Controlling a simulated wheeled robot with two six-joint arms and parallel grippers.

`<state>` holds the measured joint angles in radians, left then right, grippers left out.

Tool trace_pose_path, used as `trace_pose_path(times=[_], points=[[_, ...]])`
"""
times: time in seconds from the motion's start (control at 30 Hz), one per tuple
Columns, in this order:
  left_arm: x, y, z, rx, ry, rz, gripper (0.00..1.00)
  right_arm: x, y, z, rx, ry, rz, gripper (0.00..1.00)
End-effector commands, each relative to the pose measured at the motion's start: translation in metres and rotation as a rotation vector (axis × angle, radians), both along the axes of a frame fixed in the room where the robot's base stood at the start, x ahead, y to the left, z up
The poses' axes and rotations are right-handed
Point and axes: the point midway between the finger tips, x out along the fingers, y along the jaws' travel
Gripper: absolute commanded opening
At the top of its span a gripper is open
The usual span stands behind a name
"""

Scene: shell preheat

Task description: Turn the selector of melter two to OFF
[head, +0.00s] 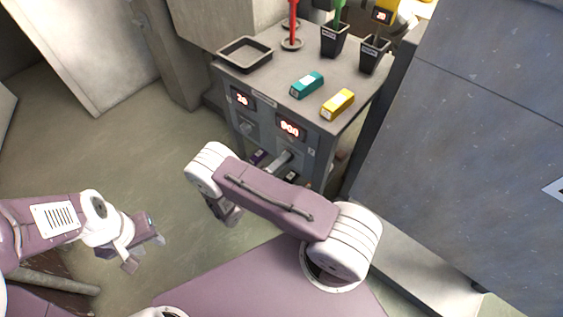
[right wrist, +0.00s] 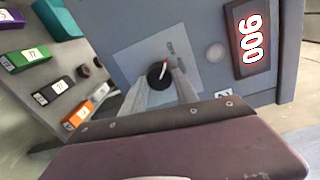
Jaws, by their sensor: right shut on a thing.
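My right gripper (right wrist: 160,84) is shut on a round black selector knob (right wrist: 157,70) in the right wrist view, one finger on each side. The knob has a red and white pointer that points towards the top of that picture, tilted slightly right. It sits on a pale square plate (right wrist: 128,62) on the grey panel. The red display (right wrist: 251,38) beside it reads 900; in the head view this display (head: 290,128) is on the bench front. My right arm hides most of the selector area there. My left gripper (head: 146,252) is open and empty, away from the bench.
The bench top (head: 290,72) holds a black tray (head: 245,53), a teal block (head: 307,85), a yellow block (head: 338,104) and dark pots. Labelled blocks (right wrist: 55,88) lie on a shelf beside the panel. A large grey cabinet (head: 460,150) stands right. Floor at left is clear.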

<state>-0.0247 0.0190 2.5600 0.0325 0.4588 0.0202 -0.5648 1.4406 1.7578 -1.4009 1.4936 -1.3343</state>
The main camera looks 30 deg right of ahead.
Motion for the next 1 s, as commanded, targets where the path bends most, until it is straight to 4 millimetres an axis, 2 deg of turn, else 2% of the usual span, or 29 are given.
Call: trace_pose_path(times=[0.2,0.23,0.3,0.63,1.0], points=[[0.000,0.000,0.000,0.000,0.000,0.000,0.36,0.000,0.000,-0.001,0.001,0.003,0.000,0.00],[0.000,0.000,0.000,0.000,0.000,0.000,0.36,0.000,0.000,-0.001,0.001,0.003,0.000,0.44],[0.000,0.000,0.000,0.000,0.000,0.000,0.36,0.000,0.000,-0.001,0.000,0.002,0.000,0.57],[0.000,0.000,0.001,0.000,0.000,0.000,0.36,-0.001,0.004,0.001,0.000,0.000,0.003,0.57],[0.000,0.000,0.009,0.000,0.000,0.000,0.36,-0.029,0.072,0.005,0.002,-0.001,0.005,0.57]])
